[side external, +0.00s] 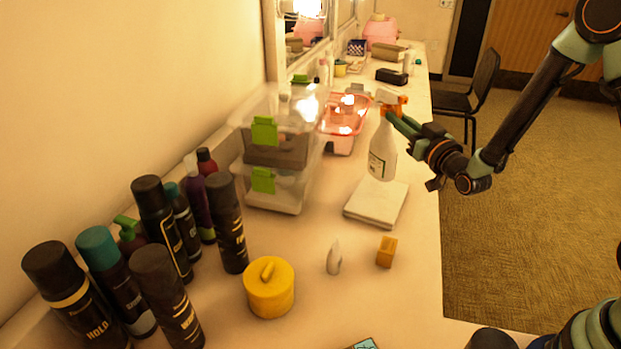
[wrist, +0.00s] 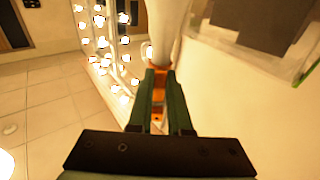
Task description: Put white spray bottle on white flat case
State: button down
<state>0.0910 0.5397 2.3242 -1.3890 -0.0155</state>
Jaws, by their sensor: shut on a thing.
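The white spray bottle (side external: 382,152) has an orange trigger head and a label low on its body. My gripper (side external: 393,118) is shut on it near the neck, just below the head. The bottle is upright, and its base shows over the rear part of the white flat case (side external: 376,204). I cannot tell whether the base touches the case. In the wrist view my gripper's green fingers (wrist: 160,92) close around the orange part, and the white bottle body (wrist: 168,25) extends past them.
Stacked clear bins (side external: 275,190) with green latches stand left of the case, and a pink basket (side external: 343,120) stands behind. Several dark bottles (side external: 165,225) crowd the left.

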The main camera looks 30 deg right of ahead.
aim_at(390, 133)
jog(key=shift+f, duration=2.25)
jog(key=c, duration=0.8)
grip_release()
jog(key=shift+f, duration=0.1)
jog(key=shift+c, duration=0.2)
